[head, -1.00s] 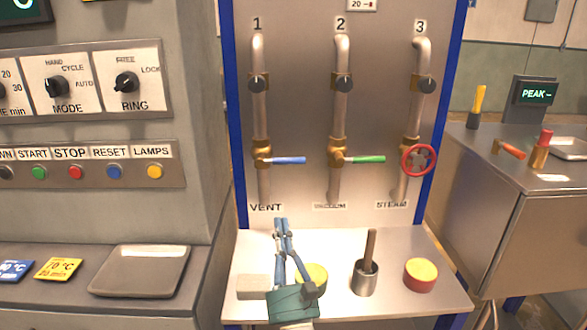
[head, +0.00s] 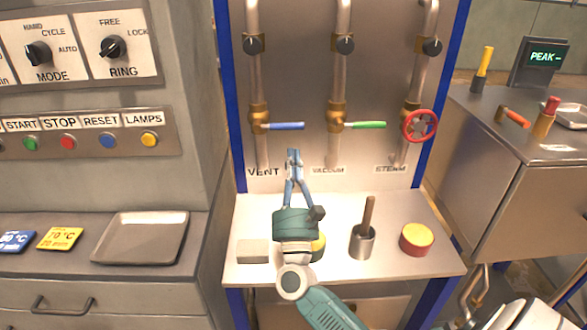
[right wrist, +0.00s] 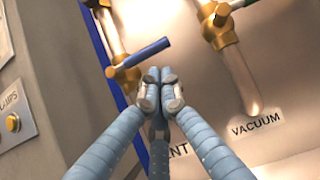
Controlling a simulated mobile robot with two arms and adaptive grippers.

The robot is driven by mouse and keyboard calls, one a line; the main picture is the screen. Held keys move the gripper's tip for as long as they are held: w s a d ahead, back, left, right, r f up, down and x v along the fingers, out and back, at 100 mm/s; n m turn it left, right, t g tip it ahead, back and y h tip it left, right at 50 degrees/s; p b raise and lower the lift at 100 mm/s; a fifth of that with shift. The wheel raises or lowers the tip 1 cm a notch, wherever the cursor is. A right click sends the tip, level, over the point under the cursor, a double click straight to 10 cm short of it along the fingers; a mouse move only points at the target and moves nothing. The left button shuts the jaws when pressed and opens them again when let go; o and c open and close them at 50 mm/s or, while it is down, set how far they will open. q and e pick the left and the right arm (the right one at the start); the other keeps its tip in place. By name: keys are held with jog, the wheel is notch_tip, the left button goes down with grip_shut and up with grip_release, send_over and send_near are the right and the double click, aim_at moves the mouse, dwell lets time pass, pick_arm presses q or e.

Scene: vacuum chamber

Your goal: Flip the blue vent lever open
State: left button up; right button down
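The blue vent lever (head: 286,126) sticks out level to the right from the brass valve (head: 258,117) on pipe 1, above the VENT label. In the right wrist view the lever (right wrist: 151,51) shows just above the fingertips. My right gripper (head: 293,152) is in front of the panel, a little below the lever. Its fingertips (right wrist: 160,76) are together, with nothing seen between them, and apart from the lever as far as I can tell. My left gripper is not in view.
A green lever (head: 368,125) is on the vacuum pipe and a red handwheel (head: 419,126) on the steam pipe. The shelf (head: 237,222) below holds a grey block (head: 253,251), a metal cup with a rod (head: 362,241) and a red-yellow puck (head: 417,239).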

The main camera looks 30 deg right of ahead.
aim_at(287, 126)
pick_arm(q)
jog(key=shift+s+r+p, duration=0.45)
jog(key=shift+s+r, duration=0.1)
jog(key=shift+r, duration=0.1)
pick_arm(e)
jog(key=shift+x, duration=1.9)
pick_arm(q)
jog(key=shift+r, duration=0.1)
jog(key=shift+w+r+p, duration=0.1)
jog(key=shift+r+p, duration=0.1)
jog(key=shift+p, duration=0.1)
pick_arm(e)
jog(key=shift+d+r+n+t+y, duration=0.1)
jog(key=shift+r+n+t+y, duration=0.2)
jog(key=shift+n+y, duration=0.35)
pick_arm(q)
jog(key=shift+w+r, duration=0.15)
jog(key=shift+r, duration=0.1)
pick_arm(e)
jog(key=shift+s+r+n+y, duration=0.1)
jog(key=shift+r+n+y, duration=0.2)
jog(key=shift+n, duration=0.35)
